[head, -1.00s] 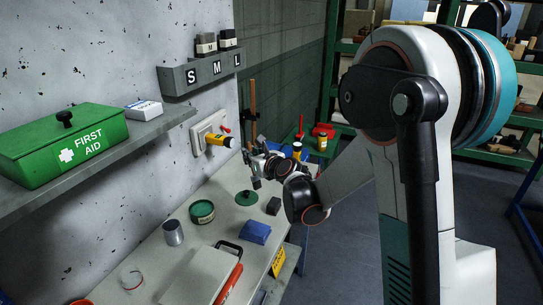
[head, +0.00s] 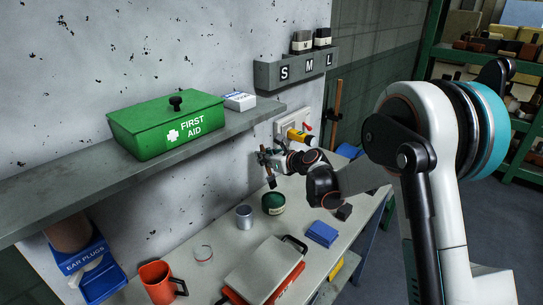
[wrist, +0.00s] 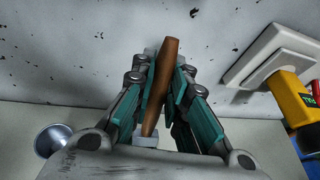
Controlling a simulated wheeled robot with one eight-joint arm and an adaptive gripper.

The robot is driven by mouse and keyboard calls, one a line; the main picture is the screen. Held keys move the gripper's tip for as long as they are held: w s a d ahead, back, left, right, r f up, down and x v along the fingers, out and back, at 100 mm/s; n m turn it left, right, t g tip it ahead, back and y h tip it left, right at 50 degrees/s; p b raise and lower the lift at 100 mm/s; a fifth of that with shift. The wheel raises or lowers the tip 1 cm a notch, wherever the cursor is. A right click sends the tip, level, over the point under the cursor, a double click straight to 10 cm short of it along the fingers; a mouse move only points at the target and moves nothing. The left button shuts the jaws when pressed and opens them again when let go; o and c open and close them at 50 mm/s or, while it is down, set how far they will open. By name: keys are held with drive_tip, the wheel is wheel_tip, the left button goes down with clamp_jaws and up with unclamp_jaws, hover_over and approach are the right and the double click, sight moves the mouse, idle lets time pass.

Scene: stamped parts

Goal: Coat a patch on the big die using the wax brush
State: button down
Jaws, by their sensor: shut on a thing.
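My gripper (head: 268,160) is shut on the wax brush (head: 270,182), which hangs steeply down, above and just behind the green tin (head: 272,205) in the head view. In the wrist view my gripper (wrist: 160,80) has its teal-lined fingers around the brush's brown wooden handle (wrist: 162,75). A small pale piece shows at the handle's lower end; the bristles cannot be made out there. The tin stands on the bench. I cannot surely identify the big die in either view.
A metal cup (head: 244,216), blue block (head: 322,233), grey-topped red case (head: 262,268) and red mug (head: 160,281) stand on the bench (head: 222,268). A shelf with a first aid box (head: 168,123) juts out at left.

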sight(270, 173)
drive_tip(key=shift+f+b, duration=1.35)
drive_tip(key=shift+f, duration=1.4)
drive_tip(key=shift+f+b, duration=0.55)
idle(0.5)
drive_tip(key=shift+r, duration=0.15)
drive_tip(key=shift+r+p, duration=1.8)
drive_tip(key=shift+r, duration=1.6)
drive_tip(key=shift+d, duration=0.1)
